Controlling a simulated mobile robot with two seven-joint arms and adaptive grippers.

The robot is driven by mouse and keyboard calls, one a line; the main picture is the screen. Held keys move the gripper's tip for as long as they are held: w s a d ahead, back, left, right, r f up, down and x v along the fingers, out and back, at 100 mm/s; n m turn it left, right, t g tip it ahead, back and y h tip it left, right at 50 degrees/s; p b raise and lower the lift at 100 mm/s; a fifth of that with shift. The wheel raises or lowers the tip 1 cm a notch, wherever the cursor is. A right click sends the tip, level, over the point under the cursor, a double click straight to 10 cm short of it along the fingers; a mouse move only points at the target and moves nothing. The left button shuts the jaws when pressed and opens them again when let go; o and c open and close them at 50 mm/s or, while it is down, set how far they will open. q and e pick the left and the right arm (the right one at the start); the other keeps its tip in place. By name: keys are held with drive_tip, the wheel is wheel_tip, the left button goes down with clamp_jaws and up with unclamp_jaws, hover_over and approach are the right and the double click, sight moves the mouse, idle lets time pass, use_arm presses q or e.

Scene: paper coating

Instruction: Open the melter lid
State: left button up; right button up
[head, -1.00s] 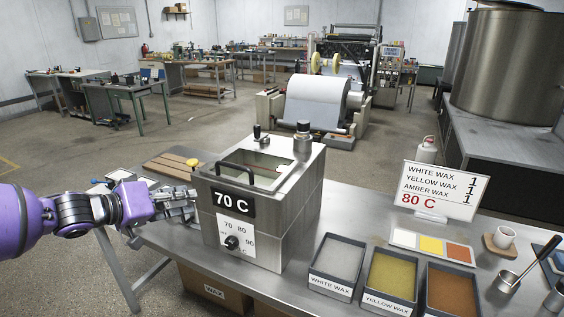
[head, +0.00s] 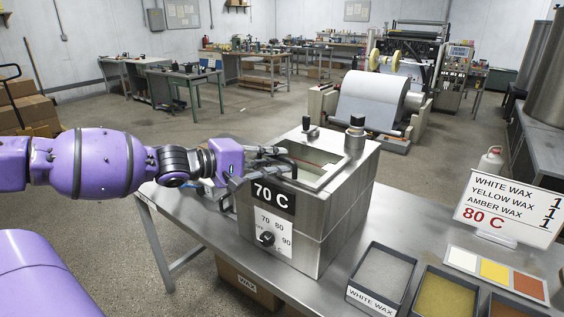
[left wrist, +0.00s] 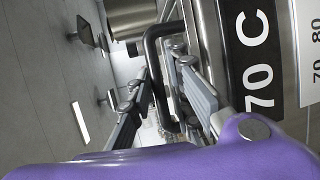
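The melter (head: 312,215) is a steel box on the table, with a "70 C" plate and a dial on its front. Its lid (head: 334,180), with a window in it, lies flat on top. A black bar handle stands at the lid's front edge, largely hidden by my gripper in the head view. My left gripper (head: 268,163) is at this handle. In the left wrist view the two grey fingers (left wrist: 163,103) are apart, one on each side of the black handle (left wrist: 151,60), with gaps visible. My right gripper is not in view.
Two knobs stand at the lid's far side; one is the taller knob (head: 355,132). Right of the melter are the white wax tray (head: 352,292), other wax trays, colour swatches (head: 497,272) and a sign (head: 508,208). A wax box (head: 245,283) is under the table (head: 190,222).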

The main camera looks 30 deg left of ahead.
use_arm(q)
drive_tip(key=shift+w+d, duration=0.15)
drive_tip(key=shift+w, duration=0.2)
drive_tip(key=shift+r, duration=0.1)
drive_tip(key=c, duration=0.4)
clamp_jaws()
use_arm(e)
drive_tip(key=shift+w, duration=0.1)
